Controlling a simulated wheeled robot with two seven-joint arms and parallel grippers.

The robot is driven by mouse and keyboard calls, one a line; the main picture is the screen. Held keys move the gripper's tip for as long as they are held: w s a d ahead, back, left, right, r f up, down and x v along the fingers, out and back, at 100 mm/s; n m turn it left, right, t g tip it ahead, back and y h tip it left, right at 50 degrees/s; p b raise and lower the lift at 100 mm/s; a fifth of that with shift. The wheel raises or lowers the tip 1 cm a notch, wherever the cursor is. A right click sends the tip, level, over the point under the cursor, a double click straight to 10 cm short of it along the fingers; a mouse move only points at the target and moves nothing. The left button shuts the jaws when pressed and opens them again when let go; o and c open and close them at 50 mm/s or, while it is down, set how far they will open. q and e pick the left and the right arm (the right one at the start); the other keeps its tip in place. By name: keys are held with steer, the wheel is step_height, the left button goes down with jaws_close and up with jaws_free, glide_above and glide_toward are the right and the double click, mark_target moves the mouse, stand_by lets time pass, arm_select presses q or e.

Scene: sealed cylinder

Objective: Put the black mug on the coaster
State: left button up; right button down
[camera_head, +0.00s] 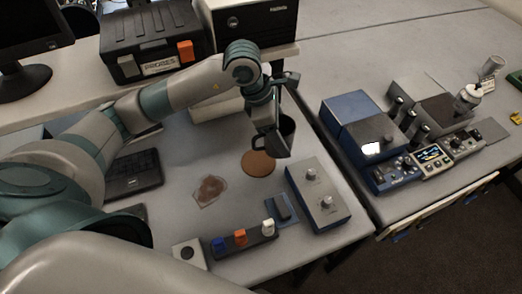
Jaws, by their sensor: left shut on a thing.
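The black mug (287,130) is in my left gripper (272,135), near the middle of the head view. The gripper comes down from above and is shut on the mug, partly covering it. The coaster (258,163), a round brown disc, lies on the table just below and to the left of the mug in the picture. The mug appears at the coaster's upper right edge; I cannot tell whether it touches anything below. My right gripper is not in view.
A grey box with knobs (318,196) stands right of the coaster. A clear brownish piece (210,190) lies to its left. A strip with coloured blocks (244,238) is at the front. A black case (151,41) and blue instruments (358,128) stand farther off.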

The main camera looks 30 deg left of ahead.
arm_select(q)
steer(key=a+f, duration=0.1)
steer(key=s+a+f, duration=0.1)
steer(key=a, duration=0.1)
steer(key=s+a+f+b, duration=0.1)
steer(key=a, duration=0.1)
steer(key=shift+f, duration=0.1)
steer(key=shift+f+b, duration=0.65)
steer(key=shift+f, duration=1.4)
steer(key=shift+f, duration=0.1)
steer(key=o, duration=1.3)
